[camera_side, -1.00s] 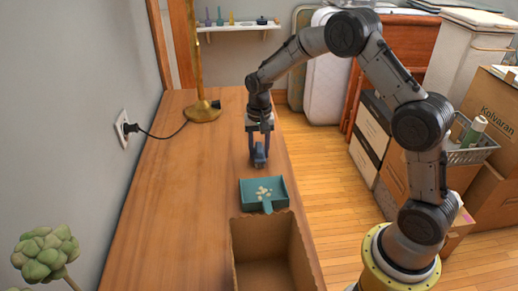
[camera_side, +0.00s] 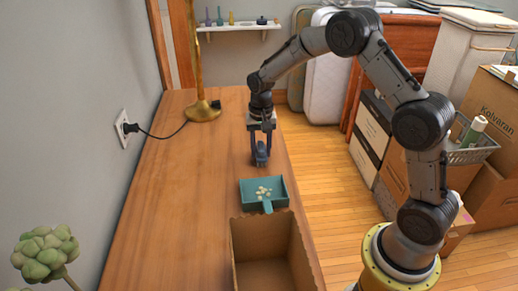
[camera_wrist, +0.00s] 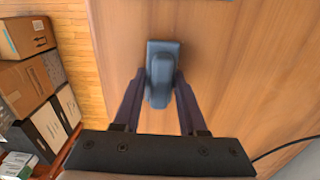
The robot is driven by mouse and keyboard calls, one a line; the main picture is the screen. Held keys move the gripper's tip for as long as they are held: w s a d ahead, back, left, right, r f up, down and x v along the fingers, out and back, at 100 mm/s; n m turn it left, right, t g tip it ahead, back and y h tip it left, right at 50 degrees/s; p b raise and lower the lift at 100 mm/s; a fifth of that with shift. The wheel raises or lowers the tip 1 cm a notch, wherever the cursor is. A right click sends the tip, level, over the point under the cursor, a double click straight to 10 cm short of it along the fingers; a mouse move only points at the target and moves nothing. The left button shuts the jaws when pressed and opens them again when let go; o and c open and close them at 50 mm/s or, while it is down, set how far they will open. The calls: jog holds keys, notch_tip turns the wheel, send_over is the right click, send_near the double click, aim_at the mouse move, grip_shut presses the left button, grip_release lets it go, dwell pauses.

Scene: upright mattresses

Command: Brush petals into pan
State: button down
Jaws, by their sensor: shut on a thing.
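A teal dustpan (camera_side: 279,188) lies on the wooden table, its handle toward the cardboard box. Several pale petals (camera_side: 264,192) lie inside the pan. My gripper (camera_side: 261,160) points down just behind the pan, on its far side, and is shut on a blue-grey brush (camera_wrist: 161,72). In the wrist view my gripper (camera_wrist: 161,85) has one finger on each side of the brush's handle. The brush's lower end is at or close to the tabletop; I cannot tell if it touches. No petals show on the table outside the pan.
An open cardboard box (camera_side: 263,250) stands at the table's near end. A brass lamp stand (camera_side: 203,112) with a black cord stands at the back left. The table (camera_side: 185,190) left of the pan is clear. Boxes (camera_side: 490,140) stand right of the table.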

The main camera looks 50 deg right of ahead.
aim_at(260, 152)
jog(key=shift+s, duration=0.3)
jog(key=shift+w+a, duration=0.7)
jog(key=shift+s+a+f, duration=0.1)
jog(key=shift+s+a, duration=0.3)
jog(key=shift+s, duration=0.35)
jog(key=shift+s+a+f, duration=0.1)
jog(key=shift+s+a, duration=0.25)
jog(key=shift+s, duration=0.35)
jog(key=shift+w+d, duration=0.1)
jog(key=shift+w+d+r, duration=0.1)
jog(key=shift+w+d, duration=0.4)
jog(key=shift+d, duration=0.05)
jog(key=shift+s+a+r, duration=0.2)
jog(key=shift+s+a, duration=0.35)
jog(key=shift+a, duration=0.05)
